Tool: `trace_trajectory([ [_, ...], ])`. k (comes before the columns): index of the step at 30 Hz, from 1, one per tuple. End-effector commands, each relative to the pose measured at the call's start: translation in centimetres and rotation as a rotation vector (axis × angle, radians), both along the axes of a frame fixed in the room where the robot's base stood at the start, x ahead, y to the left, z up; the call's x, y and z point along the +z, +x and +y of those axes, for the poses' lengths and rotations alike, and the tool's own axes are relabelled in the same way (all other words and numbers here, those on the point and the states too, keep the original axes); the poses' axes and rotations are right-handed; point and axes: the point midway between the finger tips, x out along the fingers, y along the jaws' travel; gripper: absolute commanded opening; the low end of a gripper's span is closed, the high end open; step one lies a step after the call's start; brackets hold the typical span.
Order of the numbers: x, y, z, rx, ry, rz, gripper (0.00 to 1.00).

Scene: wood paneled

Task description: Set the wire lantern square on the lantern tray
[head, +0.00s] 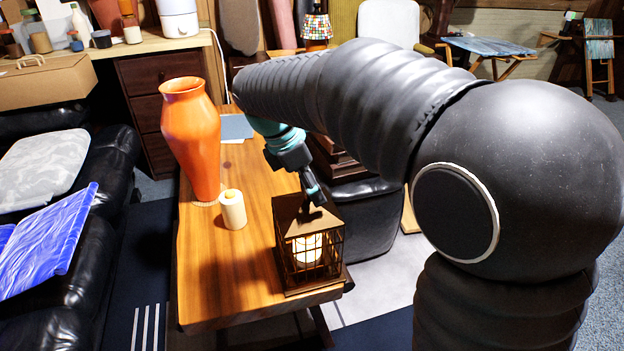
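The wire lantern (293,252) is a brown cage with a peaked roof and a glowing candle inside. It stands upright at the near right end of the wooden table. My gripper (316,198) reaches down to the top of the lantern's roof, its fingertips at or touching the peak. The fingers are small and dark here, and I cannot tell whether they are closed on the lantern's top. A thin dark base shows under the lantern; I cannot tell whether it is the lantern tray or the lantern's own foot. No separate tray is clearly visible.
A cream candle (232,210) and a tall orange vase (190,135) stand on the table (225,285) left of the lantern. A blue-grey flat item (236,127) lies farther back. The table's near left part is clear. A black sofa (115,175) borders the left.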

Motion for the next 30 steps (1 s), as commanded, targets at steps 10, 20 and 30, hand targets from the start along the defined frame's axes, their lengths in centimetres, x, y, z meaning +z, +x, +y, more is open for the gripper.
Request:
trace_trajectory([
  [10,-0.21,0.01,-0.01,0.0,0.0,-0.001,0.13],
  [20,-0.41,0.0,-0.01,0.0,0.0,0.0,0.13],
  [30,-0.79,0.0,0.0,0.0,0.0,-0.001,0.88],
])
